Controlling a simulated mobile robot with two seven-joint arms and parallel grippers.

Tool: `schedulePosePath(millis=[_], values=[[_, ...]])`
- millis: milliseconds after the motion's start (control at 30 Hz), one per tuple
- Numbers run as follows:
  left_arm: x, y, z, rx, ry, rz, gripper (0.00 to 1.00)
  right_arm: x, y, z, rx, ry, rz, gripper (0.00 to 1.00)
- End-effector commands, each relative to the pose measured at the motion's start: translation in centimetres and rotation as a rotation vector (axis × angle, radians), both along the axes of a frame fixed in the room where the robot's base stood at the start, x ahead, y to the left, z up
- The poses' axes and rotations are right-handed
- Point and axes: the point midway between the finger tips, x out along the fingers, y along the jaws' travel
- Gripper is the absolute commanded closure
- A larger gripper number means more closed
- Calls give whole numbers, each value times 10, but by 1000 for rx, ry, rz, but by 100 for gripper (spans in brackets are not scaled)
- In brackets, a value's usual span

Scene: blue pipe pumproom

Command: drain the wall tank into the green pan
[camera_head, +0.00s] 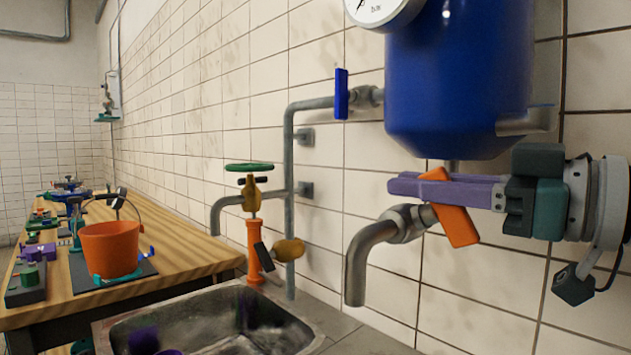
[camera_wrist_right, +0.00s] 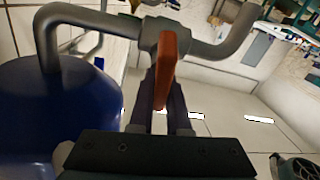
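The blue wall tank (camera_head: 458,80) hangs at the upper right; its side also shows in the right wrist view (camera_wrist_right: 60,115). Below it a grey drain spout (camera_head: 362,262) bends down, with an orange valve lever (camera_head: 460,226) at its top. My right gripper (camera_head: 425,187) comes in from the right. Its purple fingers lie on either side of the lever and appear shut on it. In the right wrist view the lever (camera_wrist_right: 170,62) stands between the fingers. I cannot make out a green pan. My left gripper is not in view.
A blue-handled valve (camera_head: 341,94) sits on the tank's left pipe. A metal sink (camera_head: 215,325) holding purple items is below. A green-wheeled tap (camera_head: 250,168) stands behind it. An orange bucket (camera_head: 110,248) and tools occupy the wooden bench (camera_head: 185,258) at left.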

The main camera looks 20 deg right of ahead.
Motion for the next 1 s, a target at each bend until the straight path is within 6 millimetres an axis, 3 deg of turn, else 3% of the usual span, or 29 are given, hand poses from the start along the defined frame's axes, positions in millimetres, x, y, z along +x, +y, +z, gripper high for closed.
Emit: schedulePosePath(millis=[100, 533, 800, 1000], values=[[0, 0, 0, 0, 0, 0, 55, 0, 0, 0, 0, 0, 0, 100], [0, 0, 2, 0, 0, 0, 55, 0, 0, 1, 4, 1, -3, 100], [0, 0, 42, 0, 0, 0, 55, 3, -6, 8, 152, 65, -83, 100], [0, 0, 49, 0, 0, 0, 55, 3, -7, 2, 207, 86, -112, 100]])
